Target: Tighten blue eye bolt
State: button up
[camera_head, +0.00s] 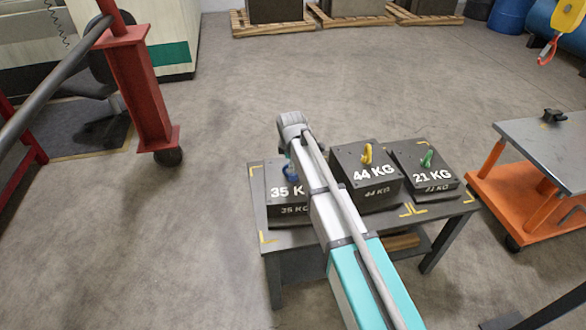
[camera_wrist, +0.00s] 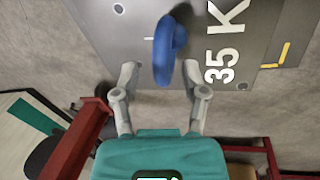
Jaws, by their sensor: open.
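The blue eye bolt (camera_wrist: 166,48) stands on the dark mould base marked 35 KG (camera_wrist: 235,20). In the wrist view my gripper (camera_wrist: 161,74) is open, with one finger on each side of the ring's lower part. Gaps show between both fingers and the ring, so it is not gripped. I cannot tell how far the fingers reach along its depth. In the head view the 35 KG base (camera_head: 279,208) sits at the left of the table, and my arm hides most of the bolt and the gripper.
The 44 KG base (camera_head: 378,197) with a yellow eye bolt (camera_head: 366,154) and the 21 KG base (camera_head: 436,184) with a green one (camera_head: 427,158) share the table (camera_head: 272,240). An orange cart (camera_head: 545,200) stands right; a red post (camera_head: 143,95) stands left.

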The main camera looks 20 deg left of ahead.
jog(key=shift+w+f, duration=0.1)
jog(key=shift+f, duration=0.3)
jog(key=shift+c, duration=0.3)
grip_shut()
